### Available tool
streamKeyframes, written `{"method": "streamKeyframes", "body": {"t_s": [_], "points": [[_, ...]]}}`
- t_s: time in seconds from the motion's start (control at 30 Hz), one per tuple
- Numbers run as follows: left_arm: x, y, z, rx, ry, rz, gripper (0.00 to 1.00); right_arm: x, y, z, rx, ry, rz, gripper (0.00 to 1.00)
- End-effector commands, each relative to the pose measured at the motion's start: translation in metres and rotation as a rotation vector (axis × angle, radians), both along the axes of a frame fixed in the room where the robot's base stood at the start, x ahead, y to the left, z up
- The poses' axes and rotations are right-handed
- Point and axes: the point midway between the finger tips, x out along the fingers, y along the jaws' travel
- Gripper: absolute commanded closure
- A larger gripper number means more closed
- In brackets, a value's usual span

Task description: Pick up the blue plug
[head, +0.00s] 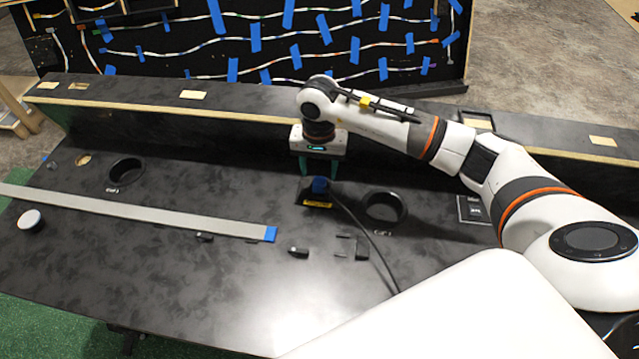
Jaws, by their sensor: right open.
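The blue plug (320,185) is small and sits at a black block with a yellow label (316,204) on the black console top. A black cable runs from beside it toward the front right. My right gripper (319,173) is just above and behind the plug, with its teal fingers pointing down and apart. Nothing shows between the fingers. I cannot tell whether the fingertips touch the plug or the block. My left gripper is not in view.
A long grey strip with a blue end (270,234) lies across the left of the console (160,280). Black rings (385,207) and (127,171) stand on it, with small black parts near the middle. A raised ledge (190,118) and a LED-strip panel (270,60) are behind.

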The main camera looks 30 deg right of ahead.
Motion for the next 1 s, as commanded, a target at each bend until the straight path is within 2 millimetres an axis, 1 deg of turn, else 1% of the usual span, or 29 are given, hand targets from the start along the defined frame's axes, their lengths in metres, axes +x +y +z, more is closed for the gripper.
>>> {"method": "streamKeyframes", "body": {"t_s": [0.07,0.2,0.33,0.43,0.63,0.67,0.7,0.93,1.0], "points": [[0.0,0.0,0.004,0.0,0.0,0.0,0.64,0.0,-0.001,-0.007,0.001,0.005,-0.001,0.47],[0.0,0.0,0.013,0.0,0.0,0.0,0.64,0.004,-0.005,-0.028,0.001,0.007,-0.003,0.47],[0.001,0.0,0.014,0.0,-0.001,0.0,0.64,0.004,-0.005,-0.045,0.002,0.003,-0.001,0.47],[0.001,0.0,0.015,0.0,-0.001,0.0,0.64,0.005,-0.006,-0.051,0.001,0.002,-0.001,0.47],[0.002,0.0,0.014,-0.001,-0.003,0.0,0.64,0.005,-0.006,-0.051,0.001,0.001,0.0,0.47],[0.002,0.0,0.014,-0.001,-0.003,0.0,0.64,0.005,-0.006,-0.051,0.001,0.001,0.0,0.51],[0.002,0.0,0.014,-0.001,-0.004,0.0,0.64,0.005,-0.006,-0.051,0.001,0.001,0.0,0.57],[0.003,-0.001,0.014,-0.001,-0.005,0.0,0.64,0.005,-0.006,-0.051,0.001,0.001,0.0,0.95],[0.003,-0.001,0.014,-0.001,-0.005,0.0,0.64,0.005,-0.006,-0.051,0.001,0.0,-0.001,0.96]]}}
